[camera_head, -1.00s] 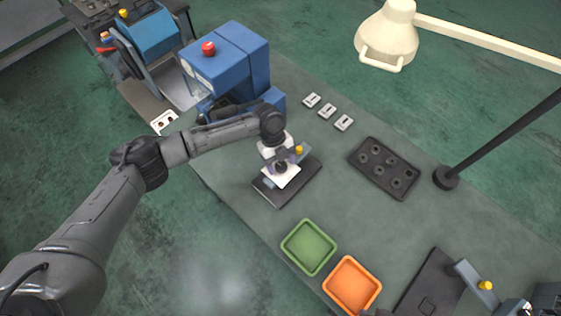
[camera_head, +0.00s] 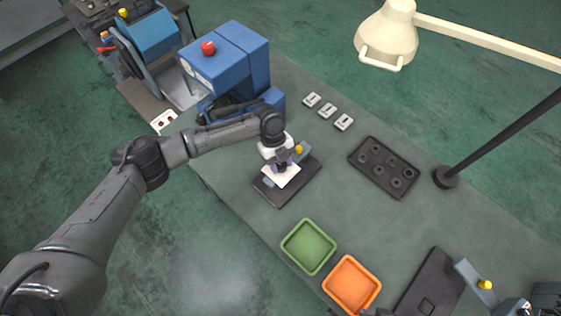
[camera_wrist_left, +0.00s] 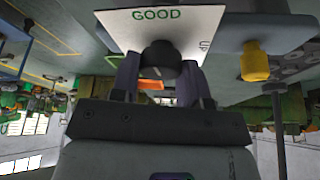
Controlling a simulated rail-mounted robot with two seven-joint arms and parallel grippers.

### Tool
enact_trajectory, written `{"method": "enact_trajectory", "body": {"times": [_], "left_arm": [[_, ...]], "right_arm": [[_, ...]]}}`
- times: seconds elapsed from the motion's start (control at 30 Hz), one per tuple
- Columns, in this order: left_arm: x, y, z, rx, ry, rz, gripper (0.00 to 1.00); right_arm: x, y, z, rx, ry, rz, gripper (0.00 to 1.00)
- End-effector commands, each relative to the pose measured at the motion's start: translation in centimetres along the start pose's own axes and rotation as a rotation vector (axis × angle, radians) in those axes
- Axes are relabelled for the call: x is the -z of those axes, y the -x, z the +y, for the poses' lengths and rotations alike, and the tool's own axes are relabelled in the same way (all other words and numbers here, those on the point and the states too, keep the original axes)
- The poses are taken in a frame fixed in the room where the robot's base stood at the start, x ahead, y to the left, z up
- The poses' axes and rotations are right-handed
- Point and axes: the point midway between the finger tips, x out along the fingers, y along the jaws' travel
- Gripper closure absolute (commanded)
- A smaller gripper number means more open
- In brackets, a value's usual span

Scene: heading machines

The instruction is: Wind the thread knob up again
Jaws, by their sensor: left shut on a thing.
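The black thread knob (camera_wrist_left: 160,58) sits below the word GOOD on a white plate (camera_wrist_left: 165,22) in the left wrist view. My left gripper (camera_wrist_left: 160,82) is shut on the knob, with one finger on each side of it. In the head view my left gripper (camera_head: 282,164) is over the gauge stand's black base (camera_head: 273,194), and the knob is mostly hidden behind it. The stand's yellow knob (camera_head: 299,149) is just to its right and also shows in the left wrist view (camera_wrist_left: 254,62).
A blue machine (camera_head: 235,62) with a red button stands behind the arm. Green (camera_head: 309,271) and orange trays sit in front. A black holed tray (camera_head: 360,163) and several small grey blocks lie right. A second stand (camera_head: 462,268) is at bottom right. The bench between is clear.

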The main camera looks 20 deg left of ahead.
Motion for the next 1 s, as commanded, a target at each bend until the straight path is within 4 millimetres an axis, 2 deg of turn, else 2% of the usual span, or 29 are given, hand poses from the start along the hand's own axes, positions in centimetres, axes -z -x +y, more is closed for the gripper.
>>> {"method": "enact_trajectory", "body": {"times": [0.37, 1.0], "left_arm": [[0.2, 0.2, 0.1, 0.060, 0.146, 0.002, 0.82], [0.4, 0.4, 0.3, 0.290, 0.702, 0.003, 0.82]], "right_arm": [[0.5, 1.6, 0.0, 0.002, -0.002, 0.000, 0.57], [2.2, 7.0, 0.5, -0.006, 0.008, -0.001, 0.57]]}}
